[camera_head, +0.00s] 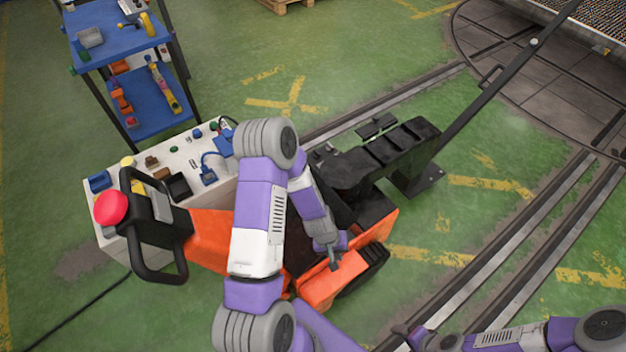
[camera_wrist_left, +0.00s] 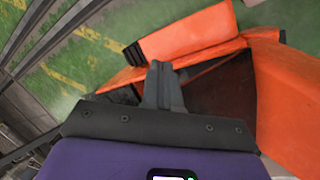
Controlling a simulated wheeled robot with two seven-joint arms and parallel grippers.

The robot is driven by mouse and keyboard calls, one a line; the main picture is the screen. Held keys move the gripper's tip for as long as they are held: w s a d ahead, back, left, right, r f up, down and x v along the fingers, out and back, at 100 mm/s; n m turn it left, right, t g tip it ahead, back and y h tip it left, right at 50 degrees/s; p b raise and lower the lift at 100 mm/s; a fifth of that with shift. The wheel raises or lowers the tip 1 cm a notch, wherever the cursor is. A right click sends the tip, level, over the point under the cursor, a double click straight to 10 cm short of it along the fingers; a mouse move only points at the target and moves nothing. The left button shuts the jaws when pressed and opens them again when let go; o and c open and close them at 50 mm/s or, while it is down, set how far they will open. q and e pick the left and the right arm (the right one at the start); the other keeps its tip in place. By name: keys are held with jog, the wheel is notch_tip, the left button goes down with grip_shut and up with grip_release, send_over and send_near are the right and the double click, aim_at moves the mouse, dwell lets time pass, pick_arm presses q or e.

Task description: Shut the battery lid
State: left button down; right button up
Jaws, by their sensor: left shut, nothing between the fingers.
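The orange battery lid (camera_head: 318,288) is on the orange rail machine (camera_head: 212,232). It also shows in the left wrist view (camera_wrist_left: 185,36), tilted away from a dark open compartment (camera_wrist_left: 222,92). My left gripper (camera_head: 334,262) is shut and empty, with its fingertips right by the lid's inner edge. In the left wrist view the shut fingers (camera_wrist_left: 159,70) point at the gap between lid and compartment. I cannot tell whether they touch the lid. My left arm hides part of the machine. My right gripper (camera_head: 412,335) is low at the bottom edge, and its fingers are unclear.
A white bench (camera_head: 125,205) with small parts stands behind the machine. A blue shelf cart (camera_head: 112,42) is at the upper left. The machine's red knob (camera_head: 110,208) and black handle stick up at the left. Rails (camera_head: 530,275) and green floor lie to the right.

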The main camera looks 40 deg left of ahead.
pick_arm(q)
jog(key=w+a+r+n+t, duration=0.1)
jog(key=w+a+r+n, duration=0.15)
jog(key=a, duration=0.35)
jog(key=w+a+r+n+t, duration=0.1)
jog(key=w+a+r+n, duration=0.15)
jog(key=a, duration=0.35)
jog(key=n+t+y, duration=0.1)
jog(key=n+t, duration=0.1)
jog(key=t, duration=0.1)
send_near(325, 184)
jog(key=b+x, duration=0.3)
jog(key=x, duration=0.3)
jog(key=shift+f, duration=0.2)
jog(key=shift+w+f, duration=0.15)
jog(key=shift+f, duration=0.15)
jog(key=b+x, duration=0.2)
jog(key=x, duration=0.2)
jog(key=shift+w+d, duration=0.1)
jog(key=shift+w, duration=0.05)
jog(key=shift+r, duration=0.2)
